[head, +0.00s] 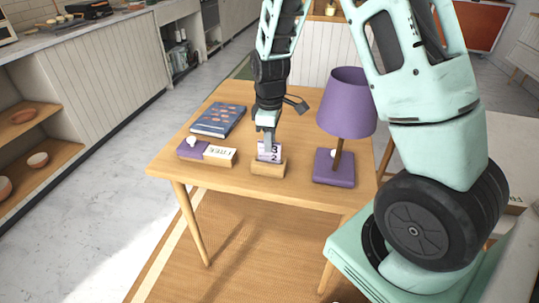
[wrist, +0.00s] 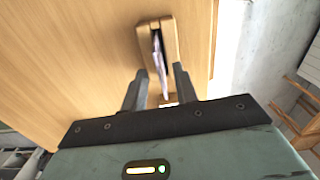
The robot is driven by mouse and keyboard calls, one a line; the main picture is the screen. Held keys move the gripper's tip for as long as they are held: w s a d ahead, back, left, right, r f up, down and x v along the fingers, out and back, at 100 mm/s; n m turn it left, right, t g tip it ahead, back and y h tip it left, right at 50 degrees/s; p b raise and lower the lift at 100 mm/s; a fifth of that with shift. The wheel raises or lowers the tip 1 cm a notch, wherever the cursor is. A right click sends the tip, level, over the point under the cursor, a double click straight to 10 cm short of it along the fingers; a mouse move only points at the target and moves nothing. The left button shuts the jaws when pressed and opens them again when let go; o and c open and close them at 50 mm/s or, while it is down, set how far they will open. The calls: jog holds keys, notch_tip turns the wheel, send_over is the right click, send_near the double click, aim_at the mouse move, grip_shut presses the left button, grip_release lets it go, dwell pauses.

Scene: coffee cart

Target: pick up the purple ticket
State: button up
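The purple ticket (head: 268,152), pale lilac with dark digits, stands upright in a small wooden holder (head: 268,168) near the table's front edge. My gripper (head: 267,136) is right above and behind it, pointing down, and covers part of its top. In the wrist view the ticket (wrist: 159,64) shows as a thin pale edge in the slot of the holder (wrist: 145,38). My gripper (wrist: 160,82) is open there, with one finger on each side of the ticket and a gap between; I cannot tell any contact.
On the wooden table (head: 220,112), a purple lamp (head: 346,104) stands right of the holder. Bare tabletop separates these from the holder.

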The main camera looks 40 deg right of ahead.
notch_tip(320, 180, down, 3)
jog(key=shift+a+f, duration=0.1)
jog(key=shift+f, duration=0.1)
grip_shut()
notch_tip(320, 180, up, 10)
jog(key=shift+f, duration=0.2)
jog(key=shift+r+p, duration=2.4)
jog(key=shift+r, duration=0.35)
